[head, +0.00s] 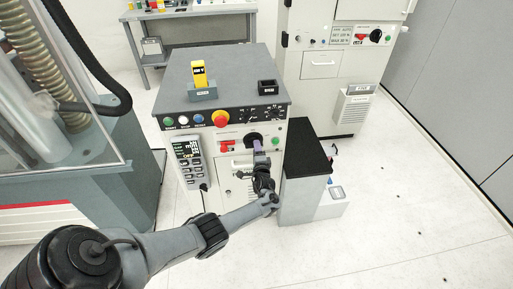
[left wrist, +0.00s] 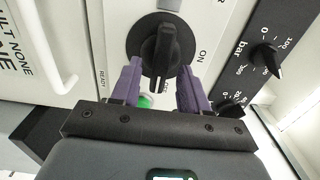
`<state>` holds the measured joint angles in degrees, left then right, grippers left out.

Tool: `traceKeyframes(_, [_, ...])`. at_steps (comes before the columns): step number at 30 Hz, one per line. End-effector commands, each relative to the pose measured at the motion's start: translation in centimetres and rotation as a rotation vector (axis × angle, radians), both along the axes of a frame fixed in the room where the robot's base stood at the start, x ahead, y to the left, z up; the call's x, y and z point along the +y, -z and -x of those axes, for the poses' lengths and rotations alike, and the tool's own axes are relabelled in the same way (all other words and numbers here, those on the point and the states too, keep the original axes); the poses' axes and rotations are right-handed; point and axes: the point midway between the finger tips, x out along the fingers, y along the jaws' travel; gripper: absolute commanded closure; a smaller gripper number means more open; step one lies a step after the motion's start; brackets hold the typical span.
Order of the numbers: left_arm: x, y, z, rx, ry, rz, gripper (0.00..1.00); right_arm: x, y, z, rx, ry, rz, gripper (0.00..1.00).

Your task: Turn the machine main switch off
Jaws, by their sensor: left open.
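The main switch (head: 251,138) is a black rotary knob on the white front panel of the grey-topped machine cabinet. In the left wrist view the switch (left wrist: 163,40) is a round black dial with a raised bar handle, and an "ON" label stands to its right. My left gripper (head: 258,149) is at the panel, right in front of the switch. In the left wrist view its purple fingers (left wrist: 161,80) are open, one on each side of the bar handle, with gaps visible. Contact with the dial face cannot be told.
A handheld display (head: 188,155) hangs on the cabinet's left. A black-topped side box (head: 306,150) stands close at right. A pressure knob (left wrist: 268,58) is near the gripper.

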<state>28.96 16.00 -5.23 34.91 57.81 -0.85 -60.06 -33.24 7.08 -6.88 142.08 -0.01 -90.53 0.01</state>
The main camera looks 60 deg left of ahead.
Motion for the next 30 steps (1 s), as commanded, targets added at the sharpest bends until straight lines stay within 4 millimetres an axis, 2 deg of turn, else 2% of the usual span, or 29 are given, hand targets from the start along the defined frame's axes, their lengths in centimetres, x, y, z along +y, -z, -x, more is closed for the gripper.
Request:
traceKeyframes(1, [-0.8,-0.2,0.3,0.001,0.002,0.003,0.55,0.0,-0.8,0.0,0.0,0.001,-0.001,0.57])
traceKeyframes(6, [-3.5,-0.3,1.5,0.001,0.003,0.003,0.55,0.1,-2.1,0.0,0.0,0.004,-0.005,0.57])
traceKeyframes(15, [-7.5,-0.1,3.4,0.001,0.001,0.003,0.55,0.2,-3.5,0.0,-0.001,0.005,-0.008,0.57])
traceKeyframes(21, [-8.6,0.0,4.0,0.002,0.0,0.001,0.55,0.2,-3.7,0.0,-0.001,0.004,-0.007,0.57])
traceKeyframes(30, [-8.7,0.0,4.1,0.001,0.0,0.0,0.55,0.0,-3.7,0.0,0.0,-0.001,0.001,0.57])
